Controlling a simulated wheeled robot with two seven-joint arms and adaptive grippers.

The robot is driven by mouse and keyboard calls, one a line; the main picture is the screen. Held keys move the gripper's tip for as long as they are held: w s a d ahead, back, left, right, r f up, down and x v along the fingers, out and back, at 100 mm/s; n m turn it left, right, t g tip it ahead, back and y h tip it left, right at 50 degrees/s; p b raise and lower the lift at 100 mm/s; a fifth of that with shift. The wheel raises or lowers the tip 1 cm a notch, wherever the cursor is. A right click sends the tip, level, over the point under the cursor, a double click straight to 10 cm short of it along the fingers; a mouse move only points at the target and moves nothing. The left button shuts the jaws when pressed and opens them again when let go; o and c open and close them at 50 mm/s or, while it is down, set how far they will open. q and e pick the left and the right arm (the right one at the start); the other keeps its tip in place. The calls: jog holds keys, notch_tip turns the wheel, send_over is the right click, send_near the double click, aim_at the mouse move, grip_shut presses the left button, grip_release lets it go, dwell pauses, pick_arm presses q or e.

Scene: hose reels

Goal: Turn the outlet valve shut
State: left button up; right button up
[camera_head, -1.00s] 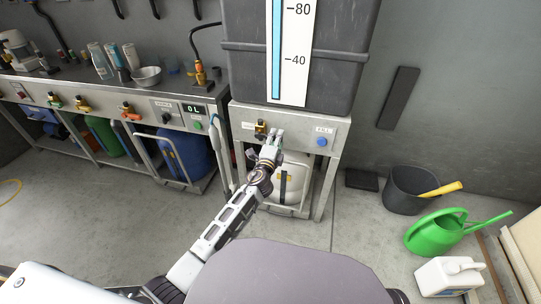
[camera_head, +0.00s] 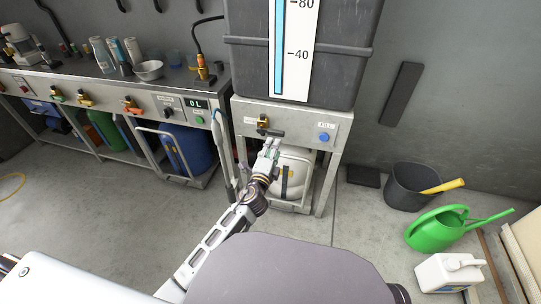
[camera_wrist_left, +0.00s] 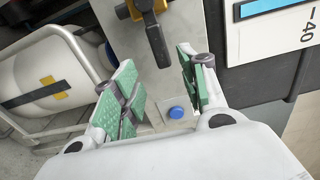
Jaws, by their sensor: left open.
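The outlet valve (camera_head: 263,122) is a brass fitting on the steel panel under the grey tank. Its dark lever (camera_head: 273,133) points right along the panel, toward the blue button. In the left wrist view the brass body (camera_wrist_left: 146,6) is at the top edge and the dark lever (camera_wrist_left: 158,42) reaches down toward the gap between the fingers. My left gripper (camera_head: 270,147) is open just below and in front of the lever. Its green-padded fingers (camera_wrist_left: 158,88) stand apart with nothing held; contact with the lever is not clear. My right gripper is out of view.
The grey tank (camera_head: 345,70) with its level scale stands above the panel. A blue button (camera_head: 323,137) is to the valve's right. A white cylinder (camera_head: 290,175) sits below. A bench (camera_head: 60,82) is at left. A bucket (camera_head: 405,188) and green watering can (camera_head: 437,230) stand at right.

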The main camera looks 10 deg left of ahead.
pick_arm(q)
jog(key=shift+s, duration=1.3)
jog(key=shift+a, duration=0.1)
